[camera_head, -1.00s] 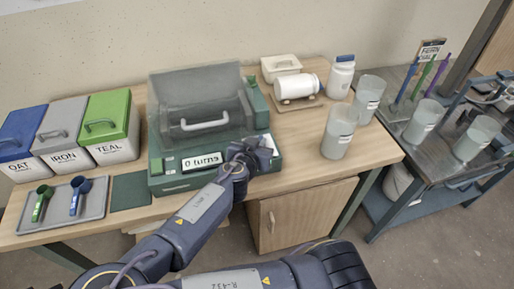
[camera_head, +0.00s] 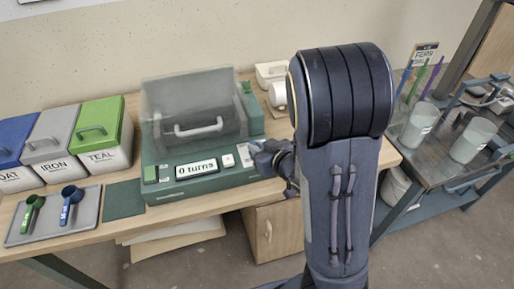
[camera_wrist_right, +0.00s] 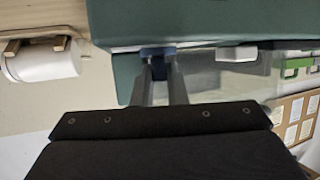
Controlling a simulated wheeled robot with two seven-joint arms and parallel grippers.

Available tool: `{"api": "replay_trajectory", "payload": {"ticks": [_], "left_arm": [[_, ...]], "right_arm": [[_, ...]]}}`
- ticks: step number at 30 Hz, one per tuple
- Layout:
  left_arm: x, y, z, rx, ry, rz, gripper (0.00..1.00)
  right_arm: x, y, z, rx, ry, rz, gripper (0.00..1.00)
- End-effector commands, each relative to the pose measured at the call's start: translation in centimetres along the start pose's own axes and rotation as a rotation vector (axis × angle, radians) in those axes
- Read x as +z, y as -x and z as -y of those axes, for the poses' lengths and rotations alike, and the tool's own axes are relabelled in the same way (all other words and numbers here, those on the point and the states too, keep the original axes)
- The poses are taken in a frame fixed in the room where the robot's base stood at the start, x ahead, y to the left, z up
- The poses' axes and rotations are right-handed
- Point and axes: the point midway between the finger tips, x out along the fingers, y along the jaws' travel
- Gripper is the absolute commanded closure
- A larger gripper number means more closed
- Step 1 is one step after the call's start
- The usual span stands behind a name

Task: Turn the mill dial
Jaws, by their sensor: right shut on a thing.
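The green mill (camera_head: 165,190) stands on the wooden bench, with a clear grey lid and handle on top. Its display (camera_head: 196,169) reads "0 turns". My right gripper (camera_head: 264,157) is at the front right of the mill and hides most of the dial there. In the right wrist view, the fingertips (camera_wrist_right: 158,66) are shut on the blue dial (camera_wrist_right: 157,51) at the mill's face. A pale button (camera_wrist_right: 237,54) is beside it. My left gripper is not in view.
Bins labelled IRON (camera_head: 54,146) and TEAL (camera_head: 106,157) stand at left, behind a grey tray (camera_head: 85,225) with two scoops. My large arm link covers the bench right of the mill. A side table (camera_head: 440,160) holds cups.

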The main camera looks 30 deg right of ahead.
Motion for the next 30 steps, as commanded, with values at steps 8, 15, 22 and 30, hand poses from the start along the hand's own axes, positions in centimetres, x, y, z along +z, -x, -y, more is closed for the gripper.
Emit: {"api": "replay_trajectory", "payload": {"ticks": [8, 15, 22, 30], "left_arm": [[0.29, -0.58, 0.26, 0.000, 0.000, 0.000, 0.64], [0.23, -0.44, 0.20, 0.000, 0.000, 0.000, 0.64], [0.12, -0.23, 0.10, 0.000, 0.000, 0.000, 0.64], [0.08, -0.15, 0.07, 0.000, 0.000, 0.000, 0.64]], "right_arm": [[0.11, -0.07, -0.84, -0.210, 0.090, 0.001, 1.00], [0.07, -0.19, -0.94, -0.375, 0.157, 0.006, 1.00], [0.13, -0.26, -0.96, -0.475, 0.197, 0.009, 1.00], [0.25, -0.31, -0.89, -0.521, 0.214, 0.011, 1.00]]}}
